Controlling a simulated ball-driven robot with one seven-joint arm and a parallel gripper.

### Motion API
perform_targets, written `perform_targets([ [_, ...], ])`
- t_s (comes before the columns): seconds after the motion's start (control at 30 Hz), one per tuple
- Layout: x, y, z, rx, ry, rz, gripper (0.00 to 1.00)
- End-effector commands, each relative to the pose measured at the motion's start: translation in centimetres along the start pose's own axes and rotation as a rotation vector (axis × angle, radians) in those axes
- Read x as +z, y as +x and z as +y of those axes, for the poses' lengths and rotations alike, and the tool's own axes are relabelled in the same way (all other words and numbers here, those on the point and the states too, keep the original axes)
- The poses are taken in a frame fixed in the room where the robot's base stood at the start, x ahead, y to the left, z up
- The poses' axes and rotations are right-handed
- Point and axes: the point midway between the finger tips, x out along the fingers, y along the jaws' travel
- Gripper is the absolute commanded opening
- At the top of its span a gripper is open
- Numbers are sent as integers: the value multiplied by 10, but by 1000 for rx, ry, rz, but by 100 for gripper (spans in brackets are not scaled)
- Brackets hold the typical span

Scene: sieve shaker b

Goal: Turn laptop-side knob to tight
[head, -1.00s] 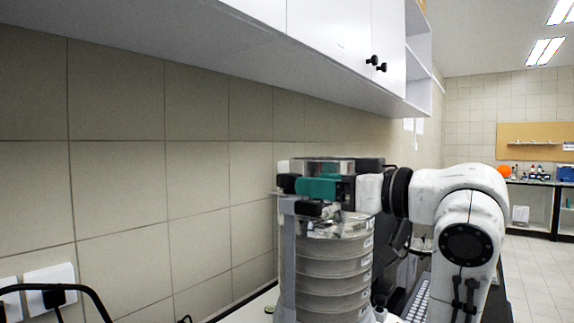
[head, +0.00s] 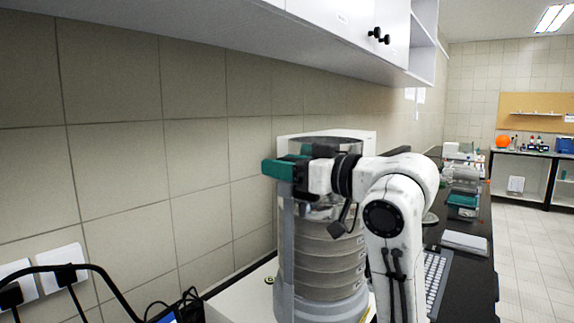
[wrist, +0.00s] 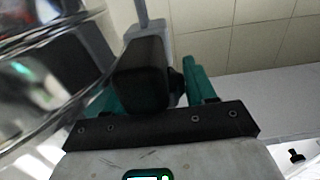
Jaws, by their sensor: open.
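The sieve shaker (head: 325,262) stands in the middle of the head view, a stack of round sieves under a clear top, with a grey upright post (head: 287,245) at its left front. My gripper (head: 284,169) has green fingers and is at the top of this post. In the wrist view my gripper (wrist: 157,92) is open, one green finger on each side of a black block-like part (wrist: 145,72) with a small round bump on its right. This looks like the knob or clamp on the post; contact cannot be told. In the head view my gripper hides it.
A tiled wall is close behind the shaker, with white cabinets (head: 345,30) overhead. A keyboard (head: 436,278) lies to the right on the black bench, beyond my arm. Black cables (head: 85,270) run from wall sockets at the left.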

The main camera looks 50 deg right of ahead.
Motion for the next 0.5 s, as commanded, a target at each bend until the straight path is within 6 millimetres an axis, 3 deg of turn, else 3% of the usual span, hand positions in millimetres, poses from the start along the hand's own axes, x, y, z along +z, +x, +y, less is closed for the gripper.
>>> perform_targets([
  [0.07,0,0,0,0,0,0,52],
  [0.4,0,0,0,0,0,0,20],
  [0.5,0,0,0,1,0,0,19],
])
